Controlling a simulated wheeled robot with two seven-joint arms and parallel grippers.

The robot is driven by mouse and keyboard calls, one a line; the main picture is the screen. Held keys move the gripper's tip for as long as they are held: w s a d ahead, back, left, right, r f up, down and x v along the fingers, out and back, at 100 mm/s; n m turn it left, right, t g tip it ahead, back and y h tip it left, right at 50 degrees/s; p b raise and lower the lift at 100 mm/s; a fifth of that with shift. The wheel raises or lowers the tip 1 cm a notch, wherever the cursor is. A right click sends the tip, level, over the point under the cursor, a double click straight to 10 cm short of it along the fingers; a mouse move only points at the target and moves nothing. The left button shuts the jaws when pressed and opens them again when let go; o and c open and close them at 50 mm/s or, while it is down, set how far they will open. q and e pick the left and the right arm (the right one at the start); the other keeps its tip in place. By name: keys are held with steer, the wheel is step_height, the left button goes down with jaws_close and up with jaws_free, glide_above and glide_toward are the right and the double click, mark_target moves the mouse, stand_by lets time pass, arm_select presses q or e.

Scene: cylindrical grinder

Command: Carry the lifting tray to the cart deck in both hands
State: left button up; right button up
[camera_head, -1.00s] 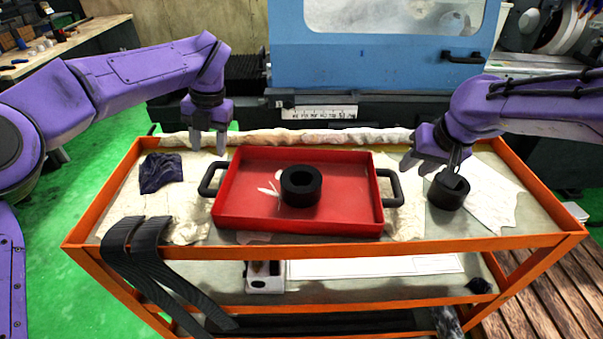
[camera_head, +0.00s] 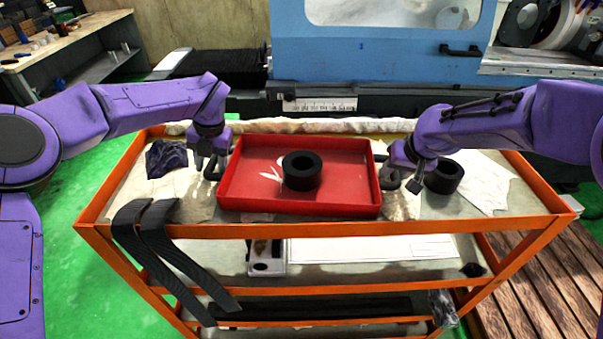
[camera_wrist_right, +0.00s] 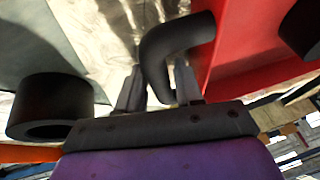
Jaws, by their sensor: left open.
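The red tray (camera_head: 240,193) lies flat on the cart's top deck, with a thick black ring (camera_head: 301,171) standing inside it. My left gripper (camera_head: 208,170) is open at the tray's black left handle, which its fingers partly hide. My right gripper (camera_head: 402,177) is at the right handle. In the right wrist view its fingers (camera_wrist_right: 160,88) stand apart on either side of the black handle (camera_wrist_right: 176,38), open. A second black ring (camera_head: 445,176) sits on the deck just right of my right gripper.
The orange cart (camera_head: 330,228) has raised edges and a lower shelf holding a small box and paper. Black straps (camera_head: 160,240) hang over its front left. A dark cloth (camera_head: 167,160) lies left of the tray. The blue machine (camera_head: 380,50) stands behind.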

arm_select(q)
steer(key=shift+s+f, duration=0.1)
arm_select(e)
steer(key=shift+f, duration=0.1)
arm_select(q)
steer(key=shift+w+f, duration=0.25)
steer(key=shift+w, duration=0.1)
arm_select(e)
steer(key=shift+w+f, duration=0.2)
steer(key=shift+w, duration=0.1)
arm_select(q)
steer(key=c, duration=0.7)
arm_select(e)
jaws_close()
arm_select(q)
jaws_close()
steer(key=shift+r, duration=0.15)
arm_select(e)
steer(key=shift+r, duration=0.1)
